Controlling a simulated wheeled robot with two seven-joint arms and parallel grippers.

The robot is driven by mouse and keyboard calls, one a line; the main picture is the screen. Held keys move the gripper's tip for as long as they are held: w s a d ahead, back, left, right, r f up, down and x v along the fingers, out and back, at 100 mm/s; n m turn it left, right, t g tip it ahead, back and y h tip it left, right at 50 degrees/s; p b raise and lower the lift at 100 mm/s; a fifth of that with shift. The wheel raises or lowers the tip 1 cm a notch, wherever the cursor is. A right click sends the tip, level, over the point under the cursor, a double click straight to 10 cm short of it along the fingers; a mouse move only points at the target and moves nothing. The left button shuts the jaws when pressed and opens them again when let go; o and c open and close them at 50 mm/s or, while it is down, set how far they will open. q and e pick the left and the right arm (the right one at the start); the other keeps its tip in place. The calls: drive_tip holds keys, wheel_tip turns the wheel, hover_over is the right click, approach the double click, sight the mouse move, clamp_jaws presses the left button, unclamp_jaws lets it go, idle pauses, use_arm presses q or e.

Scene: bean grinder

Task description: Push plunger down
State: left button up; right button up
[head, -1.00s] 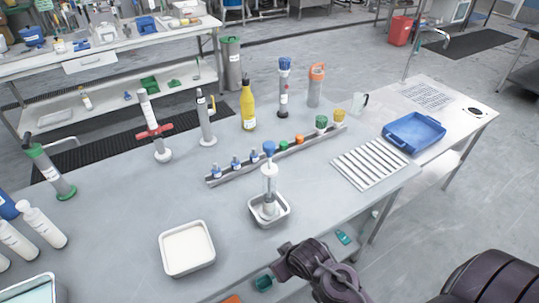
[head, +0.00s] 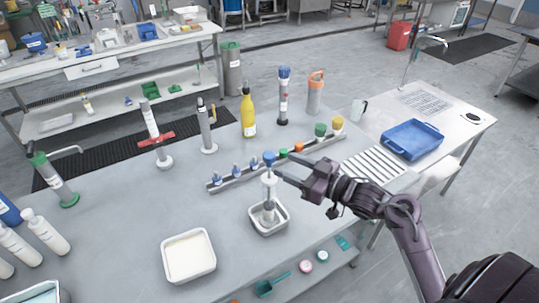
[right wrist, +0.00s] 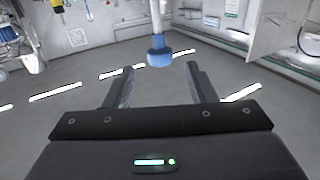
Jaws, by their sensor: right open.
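The plunger (head: 269,157) has a blue knob on top of a clear upright cylinder (head: 269,190). The cylinder stands in a small metal tray (head: 284,225) near the middle of the table. My right gripper (head: 278,170) is open and empty, just right of the plunger's knob at about its height. In the right wrist view the blue knob (right wrist: 159,56) is ahead of the two spread fingers (right wrist: 160,82), roughly midway between them. I cannot tell whether a finger touches the knob. My left gripper does not show.
A rail (head: 225,181) with several coloured caps runs behind the cylinder. A white-filled tray (head: 188,256) stands at the front left. A slatted rack (head: 372,166) and a blue tray (head: 413,139) are to the right. Tall bottles stand at the back.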

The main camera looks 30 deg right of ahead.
sight(273, 156)
drive_tip(key=p+x, duration=0.1)
drive_tip(key=x, duration=0.4)
drive_tip(key=shift+w+a+r+p, duration=0.1)
drive_tip(key=shift+w+p, duration=0.15)
drive_tip(key=shift+p, duration=0.1)
drive_tip(key=shift+w+a, duration=0.3)
drive_tip(key=shift+w, duration=0.15)
